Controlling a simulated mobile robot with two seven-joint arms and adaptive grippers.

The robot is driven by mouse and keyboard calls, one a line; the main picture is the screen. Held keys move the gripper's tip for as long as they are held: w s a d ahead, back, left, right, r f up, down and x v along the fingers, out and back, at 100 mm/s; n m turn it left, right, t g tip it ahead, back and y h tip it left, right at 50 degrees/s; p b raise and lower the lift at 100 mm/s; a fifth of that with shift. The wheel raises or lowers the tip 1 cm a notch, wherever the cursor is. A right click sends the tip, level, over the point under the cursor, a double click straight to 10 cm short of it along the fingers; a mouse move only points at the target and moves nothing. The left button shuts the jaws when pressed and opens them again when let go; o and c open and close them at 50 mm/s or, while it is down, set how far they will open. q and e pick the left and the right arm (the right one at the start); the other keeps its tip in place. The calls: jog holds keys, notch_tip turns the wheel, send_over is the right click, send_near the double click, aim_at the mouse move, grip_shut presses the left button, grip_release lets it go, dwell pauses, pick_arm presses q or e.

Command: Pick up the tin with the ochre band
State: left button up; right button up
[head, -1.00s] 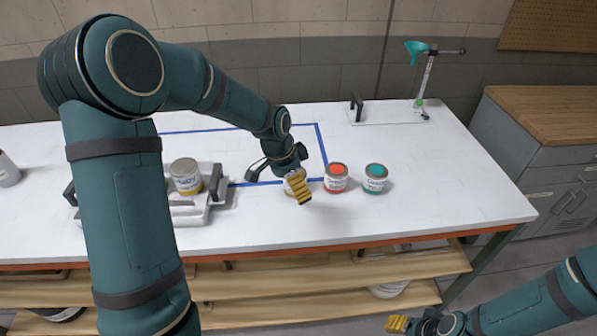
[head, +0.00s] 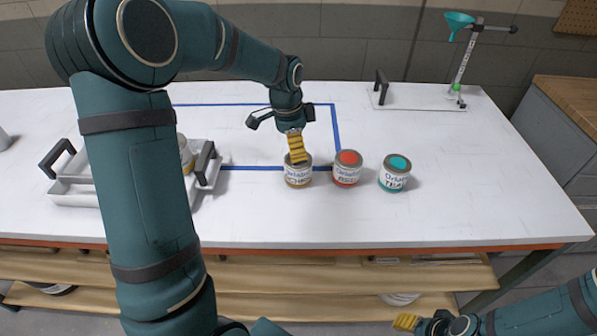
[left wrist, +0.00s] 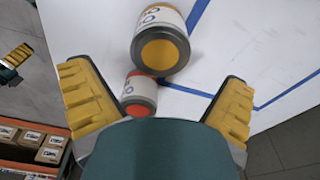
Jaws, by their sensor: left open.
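The tin with the ochre band (head: 298,179) stands upright on the white table, at the left of a row of three tins. In the left wrist view its ochre lid disc (left wrist: 160,54) shows between the spread fingers, beyond their tips. My left gripper (head: 297,149) is open just above and behind this tin, its yellow fingers overlapping the tin's top in the head view. Whether they touch it I cannot tell. The open jaws also show in the left wrist view (left wrist: 155,78). My right gripper (head: 405,322) is low at the front, below the table; its jaw opening is unclear.
A red-lidded tin (head: 347,170) stands close right of the ochre tin, with a teal-lidded tin (head: 394,174) further right. A grey handled tray (head: 75,190) at left carries another tin (head: 187,158), mostly hidden by my arm. A stand with a teal funnel (head: 459,20) is at the back right.

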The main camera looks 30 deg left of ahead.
aim_at(299, 165)
pick_arm(q)
jog(key=f, duration=0.2)
jog(key=f+b, duration=0.1)
jog(key=f, duration=0.2)
jog(key=f+b, duration=0.1)
jog(key=f, duration=0.1)
jog(key=shift+w+d+f, duration=0.25)
jog(key=shift+w+d, duration=0.15)
jog(key=shift+r, duration=0.1)
jog(key=c, duration=1.2)
jog(key=shift+o, duration=0.2)
